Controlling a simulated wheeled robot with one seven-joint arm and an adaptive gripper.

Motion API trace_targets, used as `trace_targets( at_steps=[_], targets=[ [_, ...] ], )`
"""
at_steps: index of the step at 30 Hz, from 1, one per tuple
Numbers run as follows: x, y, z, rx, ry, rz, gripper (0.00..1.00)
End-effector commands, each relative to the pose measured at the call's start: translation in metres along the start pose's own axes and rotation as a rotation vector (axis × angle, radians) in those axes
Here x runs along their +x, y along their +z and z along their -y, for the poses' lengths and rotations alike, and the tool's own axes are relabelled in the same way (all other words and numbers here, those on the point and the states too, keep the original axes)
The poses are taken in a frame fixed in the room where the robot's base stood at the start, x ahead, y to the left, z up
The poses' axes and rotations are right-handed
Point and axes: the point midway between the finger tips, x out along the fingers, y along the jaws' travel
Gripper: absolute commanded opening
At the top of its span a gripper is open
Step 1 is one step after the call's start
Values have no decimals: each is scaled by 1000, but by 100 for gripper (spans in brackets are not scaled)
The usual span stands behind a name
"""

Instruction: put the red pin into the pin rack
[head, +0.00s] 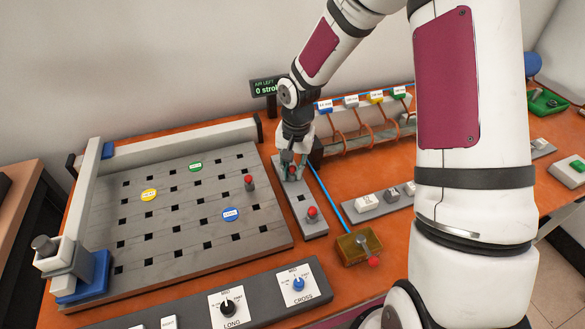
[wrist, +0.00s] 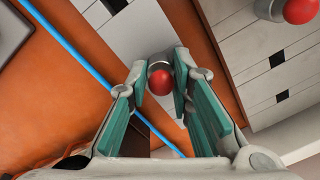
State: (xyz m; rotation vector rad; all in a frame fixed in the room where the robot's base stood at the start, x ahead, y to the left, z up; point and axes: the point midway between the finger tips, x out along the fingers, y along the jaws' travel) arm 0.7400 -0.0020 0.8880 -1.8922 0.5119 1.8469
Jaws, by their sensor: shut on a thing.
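A red pin with a round red head and grey collar is between the fingers of my gripper (head: 291,170); in the wrist view the red pin (wrist: 160,80) shows near the fingertips. My gripper is shut on it, above the far part of a narrow grey strip, which looks like the pin rack (head: 300,200). Whether the pin's lower end is in a hole or above it is hidden. A second red-headed pin (head: 312,213) stands at the strip's near end. A third pin (head: 249,183) stands on the slotted grey board (head: 185,225); it also shows in the wrist view (wrist: 299,10).
A blue tube (head: 330,195) runs just right of the strip to a yellow box (head: 358,249) with a red-knobbed lever. A block with coloured tags and copper coils (head: 365,130) stands behind right. A dial panel (head: 250,300) lies in front.

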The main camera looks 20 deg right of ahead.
Motion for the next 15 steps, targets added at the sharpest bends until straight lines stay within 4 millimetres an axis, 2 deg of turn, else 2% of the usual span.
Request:
trace_targets(
  at_steps=[1,3,15],
  targets=[
    [0,0,0,0,0,0,27],
    [0,0,0,0,0,0,43],
    [-5,-1,0,0,-1,-2,44]
  ],
)
